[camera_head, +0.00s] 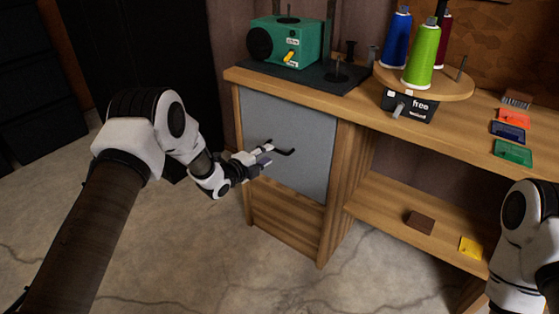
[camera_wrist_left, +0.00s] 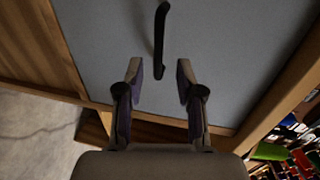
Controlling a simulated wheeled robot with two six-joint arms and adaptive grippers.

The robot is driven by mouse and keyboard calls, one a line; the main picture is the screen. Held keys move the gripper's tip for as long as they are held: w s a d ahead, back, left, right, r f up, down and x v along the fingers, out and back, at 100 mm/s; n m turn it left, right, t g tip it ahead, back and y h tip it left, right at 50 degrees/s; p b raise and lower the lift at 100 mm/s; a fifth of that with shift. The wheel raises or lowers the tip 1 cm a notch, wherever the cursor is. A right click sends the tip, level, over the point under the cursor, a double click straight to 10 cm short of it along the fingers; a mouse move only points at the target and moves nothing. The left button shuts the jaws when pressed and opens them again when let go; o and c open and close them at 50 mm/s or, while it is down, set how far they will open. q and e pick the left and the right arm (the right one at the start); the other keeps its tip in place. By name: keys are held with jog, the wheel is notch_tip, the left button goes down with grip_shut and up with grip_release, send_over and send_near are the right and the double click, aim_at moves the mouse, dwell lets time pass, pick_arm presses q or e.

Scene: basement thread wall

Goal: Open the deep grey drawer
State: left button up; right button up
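The deep grey drawer (camera_head: 310,129) is a grey front set in the left end of the wooden bench, and it looks shut. Its black bar handle (camera_head: 284,152) sits near the middle of the front. My left gripper (camera_head: 267,155) is at the handle's left end in the head view. In the left wrist view the gripper (camera_wrist_left: 159,78) is open, and the black handle (camera_wrist_left: 160,38) stands just beyond its fingertips, roughly in line with the gap. The grey front (camera_wrist_left: 110,50) fills most of that view. My right gripper is not in view; only my right arm shows at the right edge.
The wooden bench top (camera_head: 350,103) carries a green box (camera_head: 286,42) on a dark mat and a round stand with thread spools (camera_head: 422,60). A brown block (camera_head: 420,222) and a yellow card (camera_head: 470,247) lie on the lower shelf. The concrete floor (camera_head: 200,250) before the drawer is clear.

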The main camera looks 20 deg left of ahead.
aim_at(276, 151)
pick_arm(q)
jog(key=b+x, duration=0.1)
jog(key=x, duration=0.5)
jog(key=shift+f+b, duration=0.1)
jog(key=shift+b, duration=0.25)
grip_shut()
jog(key=shift+s, duration=0.15)
jog(key=f+p+v, duration=0.2)
jog(key=p+v, duration=0.4)
jog(key=v, duration=0.5)
jog(key=s+f+p+v, duration=0.1)
jog(key=f+p+v, duration=0.1)
jog(key=p+v, duration=0.5)
jog(key=f+v, duration=0.1)
jog(key=v, duration=0.3)
jog(key=shift+a+r, duration=0.2)
